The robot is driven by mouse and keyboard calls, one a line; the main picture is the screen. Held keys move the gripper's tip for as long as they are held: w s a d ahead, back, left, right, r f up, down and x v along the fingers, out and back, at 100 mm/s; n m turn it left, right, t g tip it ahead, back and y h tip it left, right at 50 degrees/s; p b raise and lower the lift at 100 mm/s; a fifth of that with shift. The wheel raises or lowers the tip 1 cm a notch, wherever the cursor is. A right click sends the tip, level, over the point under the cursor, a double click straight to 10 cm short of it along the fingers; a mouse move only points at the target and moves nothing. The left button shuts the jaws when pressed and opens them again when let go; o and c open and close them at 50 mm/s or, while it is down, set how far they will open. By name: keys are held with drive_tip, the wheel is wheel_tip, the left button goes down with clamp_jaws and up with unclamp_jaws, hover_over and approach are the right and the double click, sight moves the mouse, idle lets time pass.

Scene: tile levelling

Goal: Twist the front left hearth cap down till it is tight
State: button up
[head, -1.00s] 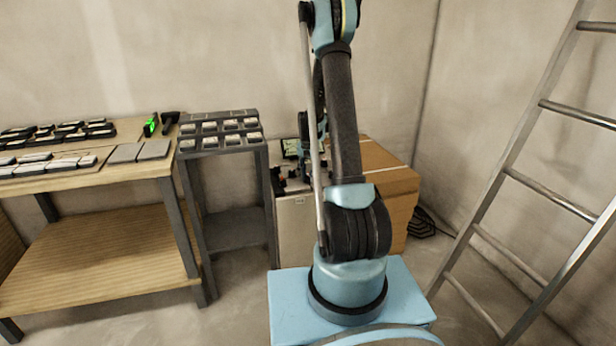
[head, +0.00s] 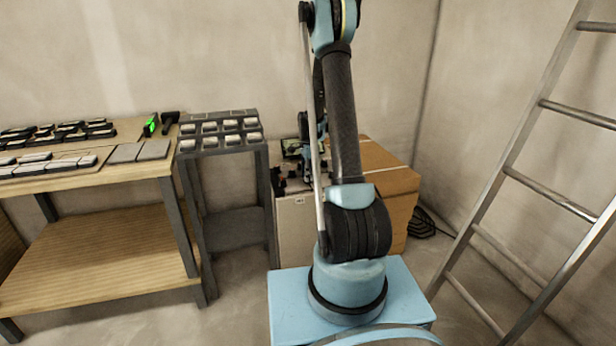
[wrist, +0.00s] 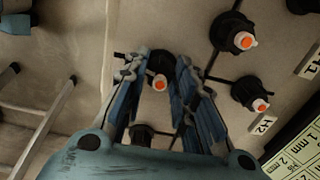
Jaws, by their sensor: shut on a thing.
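In the wrist view a black hearth cap (wrist: 159,84) with a white and orange tip stands between the two blue fingers of my gripper (wrist: 161,70). The fingers are shut on it, one on each side. Two like caps stand to the right, an upper one (wrist: 240,41) and a lower one (wrist: 256,102), by labels reading H1 and H2. Another dark cap (wrist: 141,134) is partly hidden below, behind my gripper. In the head view the pale cabinet (head: 298,228) with these caps stands behind my arm, which hides much of its top. I cannot tell how tight the held cap is.
A display panel (wrist: 298,148) lies at the lower right of the wrist view. In the head view a cardboard box (head: 395,190) stands right of the cabinet, a dark rack (head: 221,141) with tiles to its left, a workbench (head: 150,167) farther left, and a ladder (head: 525,155) at right.

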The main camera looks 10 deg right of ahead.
drive_tip(key=m, duration=0.4)
drive_tip(key=shift+w+m, duration=0.2)
drive_tip(key=shift+m, duration=2)
drive_tip(key=o, duration=1.1)
drive_tip(key=shift+s, duration=0.1)
wheel_tip(320, 180, up, 12)
drive_tip(key=shift+f, duration=0.1)
